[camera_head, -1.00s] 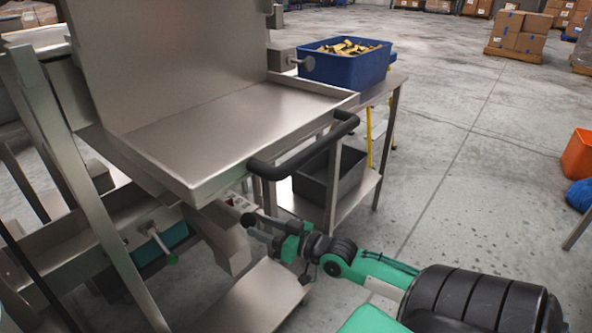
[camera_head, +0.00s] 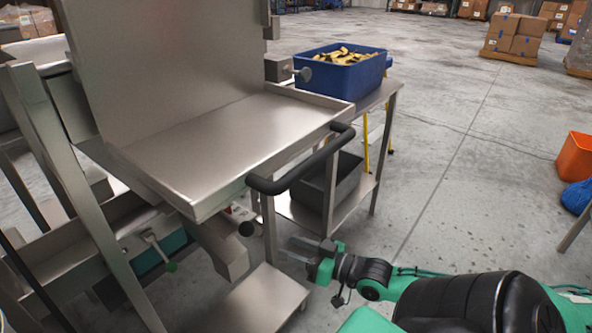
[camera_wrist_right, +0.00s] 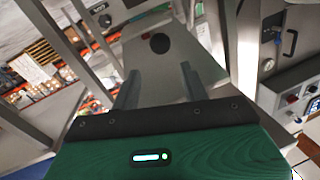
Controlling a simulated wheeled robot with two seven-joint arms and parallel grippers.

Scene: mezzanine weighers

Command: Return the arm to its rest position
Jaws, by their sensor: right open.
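My right arm, green and black, comes in from the lower right of the head view. Its gripper (camera_head: 301,250) is open and empty, in front of the steel weigher and below the black handle bar (camera_head: 300,162). The two fingers also show apart in the right wrist view (camera_wrist_right: 158,88), with nothing between them. My left gripper is not in view.
The steel tray (camera_head: 215,145) overhangs at the upper left. A blue bin (camera_head: 342,72) of yellowish pieces stands on a side table, with a dark bin (camera_head: 325,180) on its lower shelf. An orange bin (camera_head: 577,156) stands far right. Open concrete floor (camera_head: 470,190) lies right.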

